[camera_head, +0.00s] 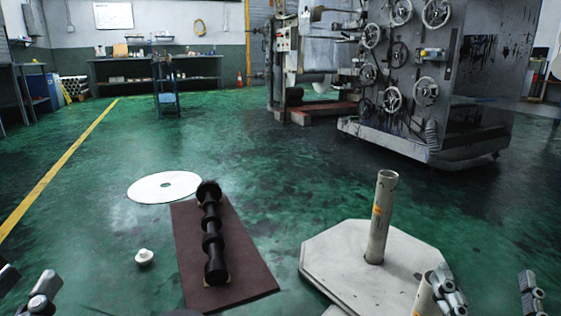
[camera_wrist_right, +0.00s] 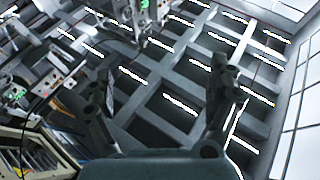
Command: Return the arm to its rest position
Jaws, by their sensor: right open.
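My right gripper (camera_head: 490,294) is at the bottom right of the head view, its two fingers wide apart with nothing between them. In the right wrist view the same gripper (camera_wrist_right: 160,90) is open and empty, pointing up towards the ceiling. My left gripper (camera_head: 26,284) shows only in part at the bottom left edge; how far its jaws are open is unclear. A pale pole (camera_head: 381,220) stands upright on a light grey angular base (camera_head: 328,262). A second pale tube (camera_head: 425,299) shows partly beside the left finger of my right gripper.
A black ribbed shaft (camera_head: 212,235) lies on a brown board (camera_head: 247,262) on the green floor. A white disc (camera_head: 164,187) and small white knob (camera_head: 144,257) lie nearby. A large machine (camera_head: 440,90) stands at the back right, shelves at the back left. Open floor lies between.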

